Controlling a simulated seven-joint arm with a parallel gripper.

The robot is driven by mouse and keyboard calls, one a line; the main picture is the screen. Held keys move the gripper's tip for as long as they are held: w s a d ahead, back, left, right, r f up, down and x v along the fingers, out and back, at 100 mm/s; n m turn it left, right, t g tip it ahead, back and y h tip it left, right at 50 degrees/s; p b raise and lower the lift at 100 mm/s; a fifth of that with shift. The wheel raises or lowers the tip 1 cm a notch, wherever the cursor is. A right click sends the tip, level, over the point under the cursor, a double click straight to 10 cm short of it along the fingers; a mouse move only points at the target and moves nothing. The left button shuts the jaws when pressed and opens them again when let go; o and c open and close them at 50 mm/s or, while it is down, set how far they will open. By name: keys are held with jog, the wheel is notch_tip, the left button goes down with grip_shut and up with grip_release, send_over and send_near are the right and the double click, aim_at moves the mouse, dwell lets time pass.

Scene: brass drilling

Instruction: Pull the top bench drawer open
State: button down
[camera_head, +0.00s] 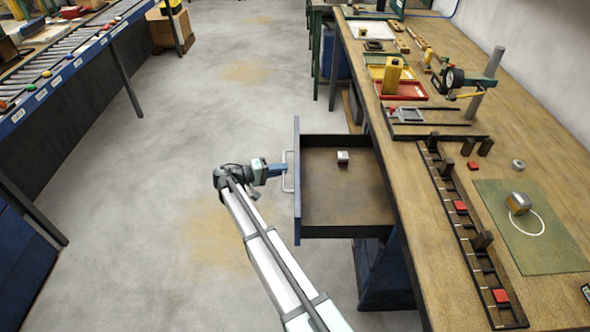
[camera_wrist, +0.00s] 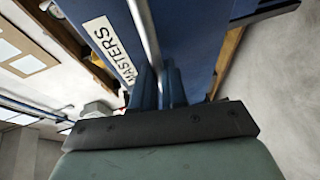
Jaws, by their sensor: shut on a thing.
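The top bench drawer (camera_head: 348,215) stands pulled out from the bench to the left, with its inside showing. Its blue front (camera_head: 297,180) carries a pale bar handle (camera_head: 287,171). My gripper (camera_head: 279,169) is at the handle, shut on it. In the wrist view the blue fingers of my gripper (camera_wrist: 161,88) close around the silver handle bar (camera_wrist: 143,35). The drawer front (camera_wrist: 195,40) with a white label reading MASTERS (camera_wrist: 108,48) lies just beyond. The fingertips are partly hidden behind the bar.
A small metal-and-white block (camera_head: 343,158) lies in the drawer. The wooden bench top (camera_head: 420,190) at right holds trays, a slotted black rack (camera_head: 450,215) and a green mat (camera_head: 545,255). A roller conveyor (camera_head: 60,75) stands at left. The floor between is clear.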

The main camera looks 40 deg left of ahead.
jog(key=shift+s+a, duration=0.65)
jog(key=shift+a, duration=0.05)
jog(key=c, duration=1.2)
grip_release()
jog(key=shift+o, duration=0.2)
jog(key=v, duration=1.3)
jog(key=shift+s, duration=0.4)
jog(key=shift+a, duration=0.15)
